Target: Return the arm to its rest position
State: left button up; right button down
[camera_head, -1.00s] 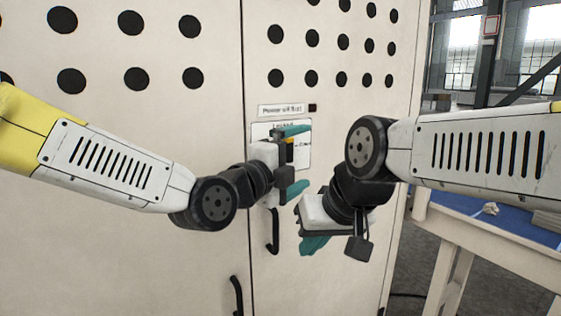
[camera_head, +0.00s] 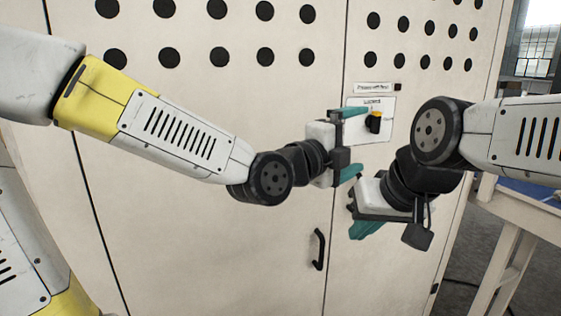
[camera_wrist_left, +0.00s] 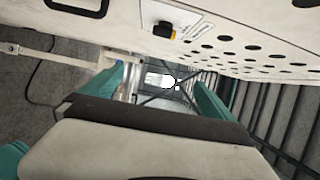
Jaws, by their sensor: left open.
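My left arm (camera_head: 190,135) comes in from the left and reaches across the front of a cream cabinet. Its gripper (camera_head: 356,143) is open and empty, with its teal fingers apart one above the other. It is just left of a black and yellow switch (camera_head: 374,122), with a gap seen between them. In the left wrist view the two fingers (camera_wrist_left: 155,92) are spread with nothing between them, and the switch (camera_wrist_left: 165,31) is above them. My right gripper (camera_head: 366,229) hangs lower, pointing down and left. Its finger opening is hidden by its angle.
The cabinet (camera_head: 200,240) fills most of the view, with round black holes and a black handle (camera_head: 318,249) below the left gripper. A label (camera_head: 371,103) is by the switch. A table (camera_head: 518,215) stands at the right. My right forearm is close beside the left gripper.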

pick_arm(q)
jog(key=a+f+n+g+y, duration=0.1)
jog(key=a+f+n+y, duration=0.2)
jog(key=a+n, duration=0.45)
jog(key=a+f+n+g+y, duration=0.1)
jog(key=a+f+n+y, duration=0.25)
jog(key=a+n, duration=0.4)
jog(key=s+a+f+n+g+y, duration=0.4)
jog(key=s+a+n, duration=0.7)
jog(key=a, duration=0.3)
notch_tip(320, 180, down, 2)
jog(key=shift+s+f+n+y, duration=0.1)
jog(key=shift+s+n+y, duration=0.15)
jog(key=shift+n+y, duration=0.2)
